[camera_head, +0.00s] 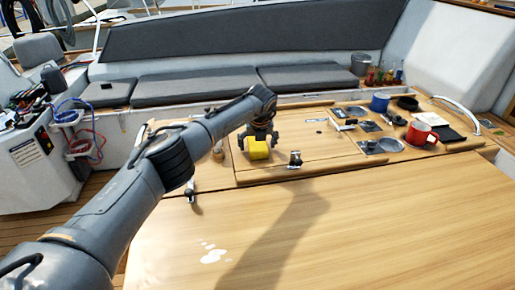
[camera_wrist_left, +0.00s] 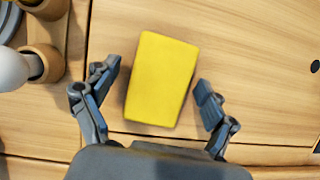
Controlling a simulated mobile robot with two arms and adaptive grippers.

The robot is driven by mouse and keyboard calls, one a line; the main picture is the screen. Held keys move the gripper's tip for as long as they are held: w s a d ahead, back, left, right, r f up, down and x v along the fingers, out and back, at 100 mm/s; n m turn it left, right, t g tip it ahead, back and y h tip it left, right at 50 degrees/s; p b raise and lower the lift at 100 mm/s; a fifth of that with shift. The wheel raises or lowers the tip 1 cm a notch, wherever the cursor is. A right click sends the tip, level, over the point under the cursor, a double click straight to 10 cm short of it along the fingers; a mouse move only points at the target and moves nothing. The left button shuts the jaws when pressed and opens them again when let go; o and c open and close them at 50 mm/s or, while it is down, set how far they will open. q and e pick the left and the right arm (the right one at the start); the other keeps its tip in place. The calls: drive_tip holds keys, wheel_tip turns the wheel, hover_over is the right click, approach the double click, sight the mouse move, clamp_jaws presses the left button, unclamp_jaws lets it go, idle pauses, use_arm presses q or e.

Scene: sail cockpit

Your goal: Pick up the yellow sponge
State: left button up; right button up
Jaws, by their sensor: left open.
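The yellow sponge (camera_head: 257,151) lies on the wooden table, toward its far left part, in the head view. In the left wrist view the sponge (camera_wrist_left: 162,79) is a yellow block, slightly tilted in the picture. My left gripper (camera_head: 258,139) is directly over the sponge. In the left wrist view its two fingers (camera_wrist_left: 158,84) are spread, one at each side of the sponge's lower half, with a visible gap on both sides. It holds nothing. My right gripper is not in view.
A wooden item with a pale rounded part (camera_wrist_left: 18,68) stands left of the sponge. A black-and-silver fitting (camera_head: 295,159) is to its right. A red mug (camera_head: 420,134), a blue mug (camera_head: 380,102) and a grey bowl (camera_head: 390,145) stand farther right. The near tabletop (camera_head: 350,230) is mostly clear.

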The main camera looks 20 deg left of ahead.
use_arm(q)
drive_tip(key=shift+f, duration=0.1)
idle(0.3)
drive_tip(key=c, duration=1)
drive_tip(key=shift+c, duration=0.2)
